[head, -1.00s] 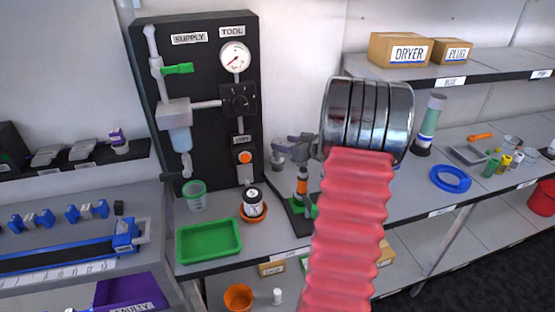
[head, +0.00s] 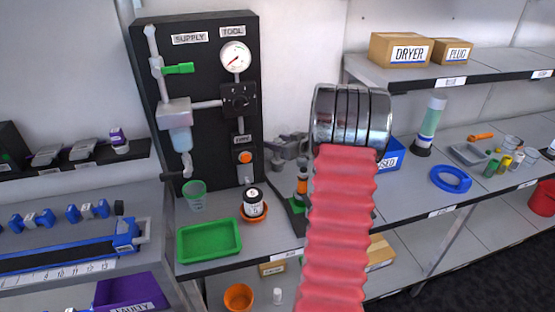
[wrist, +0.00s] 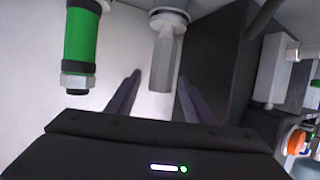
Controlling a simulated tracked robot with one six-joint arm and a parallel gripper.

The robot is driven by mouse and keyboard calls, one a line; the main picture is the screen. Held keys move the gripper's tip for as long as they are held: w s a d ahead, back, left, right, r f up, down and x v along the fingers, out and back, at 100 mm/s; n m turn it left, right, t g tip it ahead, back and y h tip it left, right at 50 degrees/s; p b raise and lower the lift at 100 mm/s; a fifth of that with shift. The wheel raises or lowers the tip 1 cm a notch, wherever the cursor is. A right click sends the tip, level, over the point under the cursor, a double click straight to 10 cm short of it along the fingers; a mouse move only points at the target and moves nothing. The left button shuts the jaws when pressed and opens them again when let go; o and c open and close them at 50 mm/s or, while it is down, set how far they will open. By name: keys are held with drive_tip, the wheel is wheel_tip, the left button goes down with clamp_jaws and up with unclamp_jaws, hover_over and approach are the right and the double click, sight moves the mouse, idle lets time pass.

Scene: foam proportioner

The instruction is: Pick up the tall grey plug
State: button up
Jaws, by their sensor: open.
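A tall grey plug-like piece (wrist: 163,62) with a hexagonal body and a pale collar is in the upper middle of the wrist view. My gripper (wrist: 159,77) is open, with one dark finger on each side of this piece; I cannot tell whether either touches it. In the head view my gripper (head: 283,145) is in front of the wall by the right edge of the black panel, and the grey piece cannot be made out there.
A green cylinder with a metal nut (wrist: 80,48) is left of the fingers in the wrist view. The black supply panel (head: 215,120) stands left of my gripper. A green tray (head: 209,240), an orange-based jar (head: 253,205) and a blue box (head: 392,155) are on the bench.

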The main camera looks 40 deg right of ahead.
idle(0.4)
clamp_jaws()
idle(0.4)
